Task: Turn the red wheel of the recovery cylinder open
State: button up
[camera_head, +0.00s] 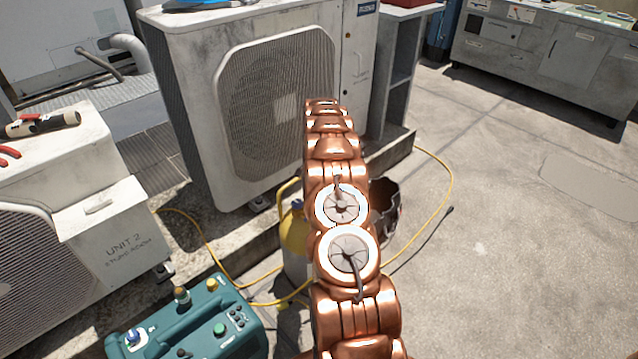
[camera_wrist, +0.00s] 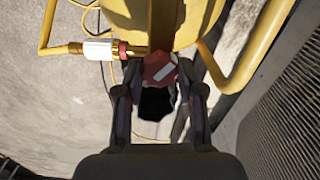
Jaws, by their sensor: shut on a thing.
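The recovery cylinder (camera_head: 293,238) has a yellow top and a pale grey body. It stands on the ground in front of the condenser, partly hidden behind my arm in the head view. In the wrist view its yellow top (camera_wrist: 203,22) fills the upper middle. The red wheel (camera_wrist: 159,69), with a white mark on it, sits between the fingers of my gripper (camera_wrist: 158,100). My gripper is shut on the red wheel. The head view hides the gripper and the wheel behind my copper-coloured arm.
A large condenser (camera_head: 190,75) stands behind the cylinder. A teal recovery machine (camera_head: 190,325) is at the lower left, and the Unit 2 condenser (camera_head: 110,235) is at the left. A yellow hose (camera_head: 448,185) loops over the ground. The concrete at the right is clear.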

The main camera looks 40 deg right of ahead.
jog(key=n, duration=0.5)
jog(key=shift+n+p, duration=0.3)
jog(key=n, duration=1.1)
jog(key=shift+n, duration=0.4)
jog(key=n, duration=0.6)
jog(key=shift+d, duration=0.1)
jog(key=o, duration=1.1)
jog(key=shift+o, duration=0.2)
jog(key=shift+r, duration=0.15)
